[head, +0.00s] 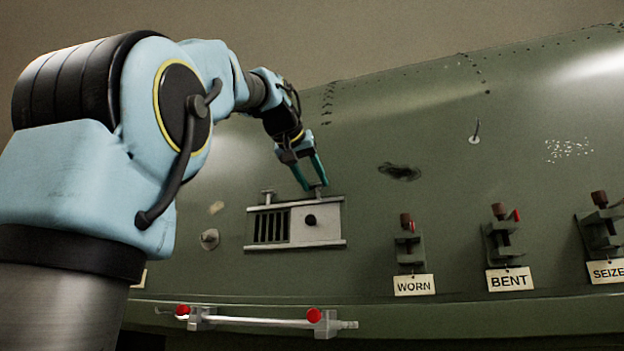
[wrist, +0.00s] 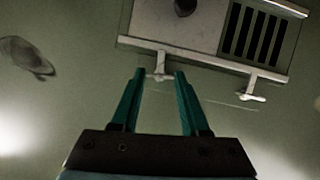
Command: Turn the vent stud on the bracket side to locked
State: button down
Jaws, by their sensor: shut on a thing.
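The vent panel (head: 318,222) is a pale plate with dark louvre slots on its left half and a dark round knob on its right half. Two small T-shaped vent studs stand on its top edge. The stud nearer the labelled brackets, the bracket-side stud (wrist: 160,76), sits between my fingertips. My gripper (head: 315,186) is shut on this stud, with its teal fingers on either side; it also shows in the wrist view (wrist: 160,73). The other stud (head: 268,194) stands free at the left; no lock marking is readable.
Brackets with tags WORN (head: 414,286), BENT (head: 510,279) and SEIZE, cut off by the frame edge, hang at the right. A dark dent (head: 400,172) is right of my gripper. A silver bar with red knobs (head: 262,320) runs below the panel.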

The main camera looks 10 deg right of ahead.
jog(key=shift+m+y, duration=0.4)
dwell(0.4)
jog(key=c, duration=0.7)
grip_release()
jog(key=shift+s, duration=0.15)
jog(key=b+v, duration=0.1)
jog(key=v, duration=0.9)
jog(key=shift+s+a+b, duration=0.15)
jog(key=shift+s+b, duration=0.15)
jog(key=shift+b, duration=0.1)
